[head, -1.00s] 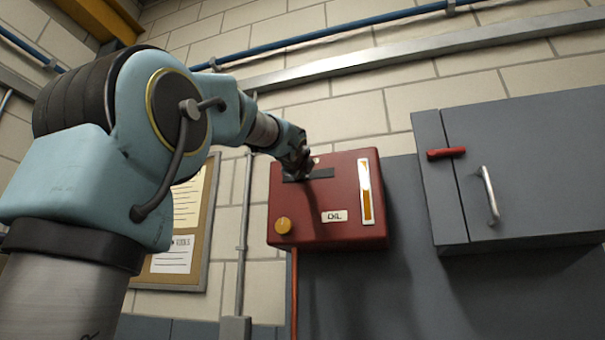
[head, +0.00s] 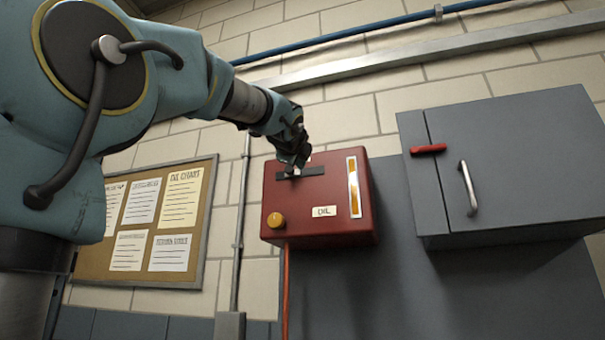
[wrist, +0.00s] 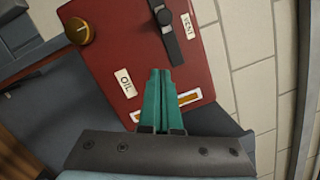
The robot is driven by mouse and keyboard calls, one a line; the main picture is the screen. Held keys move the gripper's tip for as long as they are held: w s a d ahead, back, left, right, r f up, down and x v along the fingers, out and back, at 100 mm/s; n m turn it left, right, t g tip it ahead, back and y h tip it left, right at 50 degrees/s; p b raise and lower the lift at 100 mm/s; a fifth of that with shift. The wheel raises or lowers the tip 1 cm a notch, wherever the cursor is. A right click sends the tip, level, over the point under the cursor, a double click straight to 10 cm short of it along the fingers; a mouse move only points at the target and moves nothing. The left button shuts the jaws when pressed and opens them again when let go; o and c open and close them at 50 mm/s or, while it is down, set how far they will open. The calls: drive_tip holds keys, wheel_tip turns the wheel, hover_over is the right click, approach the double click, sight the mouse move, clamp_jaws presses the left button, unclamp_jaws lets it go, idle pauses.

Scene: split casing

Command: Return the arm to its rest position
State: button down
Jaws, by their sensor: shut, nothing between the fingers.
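My gripper (head: 291,168) is at the end of my arm, in front of the upper left of the red box in the head view. In the wrist view its green fingers (wrist: 160,72) are together with nothing between them, over the red box's face. The red box (head: 290,205) has a yellow knob, an "OIL" label, a dark strip and a gauge window. The wrist view also shows the red box (wrist: 110,30), tilted. I cannot tell whether the fingers touch it.
A grey cabinet (head: 520,150) with a silver handle and a red latch (head: 428,149) is at the right. A notice board (head: 90,265) hangs at the left behind my arm. A blue pipe (head: 350,32) and a metal rail (head: 400,58) cross the wall above.

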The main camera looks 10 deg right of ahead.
drive_tip(key=shift+s+a, duration=0.15)
drive_tip(key=shift+s, duration=0.3)
drive_tip(key=shift+f, duration=0.1)
drive_tip(key=w+a+f+n+g+y, duration=0.1)
drive_tip(key=w+f+n+g, duration=0.2)
drive_tip(key=f, duration=0.6)
drive_tip(key=w+f+n+g+y, duration=0.15)
drive_tip(key=w+f, duration=0.25)
drive_tip(key=f, duration=0.6)
drive_tip(key=a+f+n+g+y, duration=0.1)
drive_tip(key=a+f+n+g, duration=0.2)
drive_tip(key=f, duration=0.9)
drive_tip(key=a+f+n+g+y, duration=0.1)
drive_tip(key=a+f+n, duration=0.3)
drive_tip(key=f, duration=0.8)
drive_tip(key=s+a+f+n+g, duration=0.4)
drive_tip(key=s+f+n, duration=0.3)
drive_tip(key=s+f, duration=0.3)
drive_tip(key=s+a+f+n+g+y, duration=0.1)
drive_tip(key=s+a+f+n+g, duration=0.3)
drive_tip(key=s+f, duration=0.6)
wheel_tip(320, 180, down, 8)
drive_tip(key=a+n, duration=0.2)
drive_tip(key=n, duration=0.1)
drive_tip(key=shift+s+f, duration=0.2)
drive_tip(key=shift+s, duration=0.1)
drive_tip(key=c, duration=1.6)
unclamp_jaws()
drive_tip(key=shift+y, duration=0.25)
